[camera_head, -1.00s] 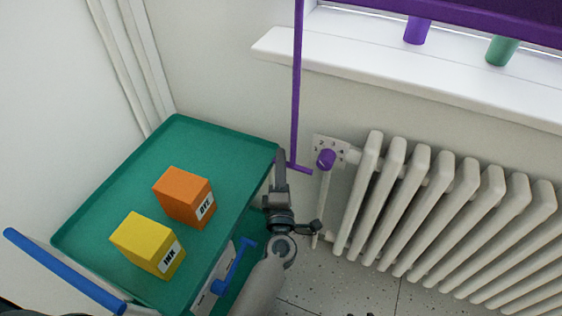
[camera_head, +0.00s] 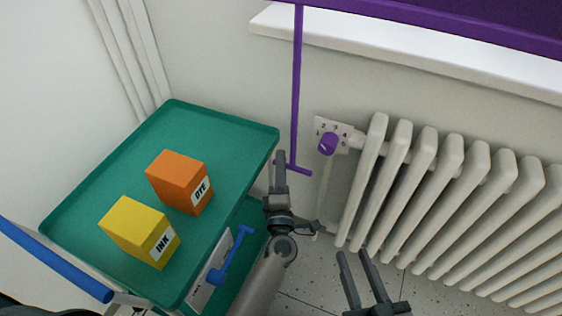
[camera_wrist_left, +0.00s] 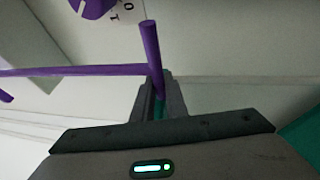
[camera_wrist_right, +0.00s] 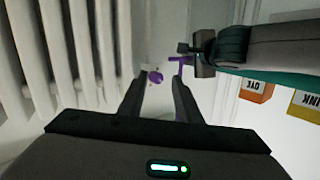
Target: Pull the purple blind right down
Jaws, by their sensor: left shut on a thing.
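The purple blind (camera_head: 490,22) hangs across the top right of the head view, its lower edge in front of the white sill. A purple rod (camera_head: 296,85) runs down near the blind's left end to a short crossbar handle (camera_head: 300,170). My left gripper (camera_head: 280,158) is shut on the handle beside the trolley. The left wrist view shows the purple bar (camera_wrist_left: 152,45) passing between its fingers. My right gripper (camera_head: 358,258) is open and empty, low in front of the radiator. The right wrist view shows its fingers apart (camera_wrist_right: 157,85).
A white radiator (camera_head: 450,190) with a purple valve knob (camera_head: 328,144) stands right of the handle. A green trolley (camera_head: 110,155) on the left carries an orange DYE box (camera_head: 178,180) and a yellow INK box (camera_head: 138,232). The sill (camera_head: 400,42) juts out above.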

